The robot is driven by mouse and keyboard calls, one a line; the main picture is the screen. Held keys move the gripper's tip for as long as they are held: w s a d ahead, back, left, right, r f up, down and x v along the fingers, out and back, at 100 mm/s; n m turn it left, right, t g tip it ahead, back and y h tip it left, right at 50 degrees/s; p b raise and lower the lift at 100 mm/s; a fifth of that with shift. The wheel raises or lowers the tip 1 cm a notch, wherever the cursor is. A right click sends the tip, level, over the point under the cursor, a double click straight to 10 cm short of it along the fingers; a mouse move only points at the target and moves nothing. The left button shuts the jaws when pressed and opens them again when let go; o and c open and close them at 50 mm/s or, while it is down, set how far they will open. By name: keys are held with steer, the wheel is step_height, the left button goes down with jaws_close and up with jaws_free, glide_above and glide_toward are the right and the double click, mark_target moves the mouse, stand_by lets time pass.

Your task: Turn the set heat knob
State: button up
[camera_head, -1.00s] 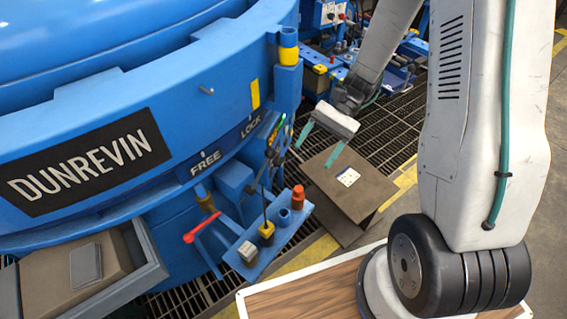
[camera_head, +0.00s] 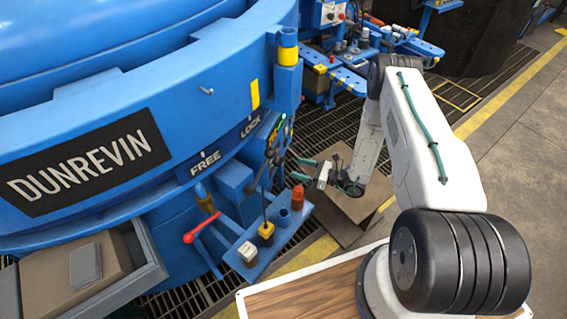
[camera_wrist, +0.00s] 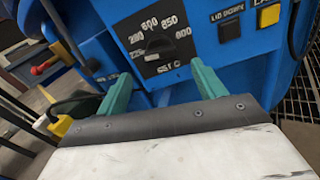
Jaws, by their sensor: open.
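The set heat knob (camera_wrist: 160,44) is a dark knob on a black dial plate with white numbers and a "SET C" label. It sits on the blue furnace panel in the wrist view, just beyond and between my fingertips. I cannot clearly read where it points. My gripper (camera_wrist: 160,70) is open, its two teal fingers apart and aimed at the panel, with nothing visible between them. No contact with the knob is evident. In the head view my gripper (camera_head: 309,172) is beside the furnace's right side; the knob cannot be made out there.
Beside the dial are a dark button and a yellow button (camera_wrist: 269,15). In the head view a red-handled lever (camera_head: 203,228) and a small blue shelf (camera_head: 262,258) with several small items stand left of my gripper. A brown box (camera_head: 345,205) is below it.

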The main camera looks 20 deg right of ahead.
mark_target(283, 162)
steer(key=x, duration=0.7)
steer(key=shift+w+a+r, duration=0.1)
steer(key=shift+w+a, duration=0.1)
steer(key=shift+a, duration=0.05)
steer(key=c, duration=1)
